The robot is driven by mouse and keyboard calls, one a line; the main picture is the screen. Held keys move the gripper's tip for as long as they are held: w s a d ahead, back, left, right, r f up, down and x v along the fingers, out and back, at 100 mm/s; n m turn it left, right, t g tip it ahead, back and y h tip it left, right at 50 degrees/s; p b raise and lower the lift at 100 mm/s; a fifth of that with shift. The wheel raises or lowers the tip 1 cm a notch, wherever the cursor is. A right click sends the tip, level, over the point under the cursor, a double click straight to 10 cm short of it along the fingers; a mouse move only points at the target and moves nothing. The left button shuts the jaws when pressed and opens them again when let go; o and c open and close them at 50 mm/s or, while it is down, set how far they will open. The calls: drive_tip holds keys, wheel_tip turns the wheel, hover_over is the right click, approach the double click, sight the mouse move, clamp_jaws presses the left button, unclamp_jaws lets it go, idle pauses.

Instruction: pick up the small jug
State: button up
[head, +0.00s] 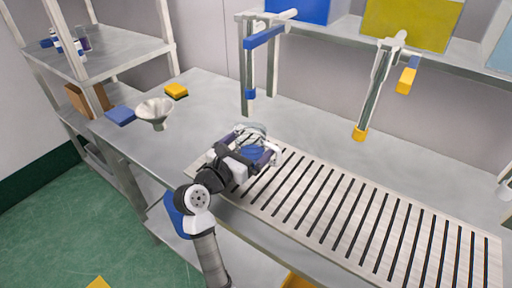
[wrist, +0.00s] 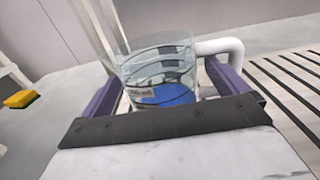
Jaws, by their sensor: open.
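The small jug (wrist: 158,62) is clear, with a white handle (wrist: 226,48) on its right side in the wrist view. It stands at the left end of the slatted rack, where its upper part (head: 251,134) shows in the head view behind my gripper (head: 253,152). In the wrist view my gripper (wrist: 166,84) is open, with one purple finger on each side of the jug. I cannot tell whether either finger touches it. The jug's lower part is hidden by the gripper body.
The slatted rack (head: 365,222) runs right along the steel table (head: 207,103). A funnel (head: 154,110), a blue sponge (head: 121,115) and a yellow sponge (head: 176,90) are at the left. A blue-tipped post (head: 249,72) and a yellow-tipped one (head: 372,95) stand behind.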

drive_tip(key=c, duration=1.1)
drive_tip(key=shift+c, duration=0.3)
drive_tip(key=shift+r, duration=0.1)
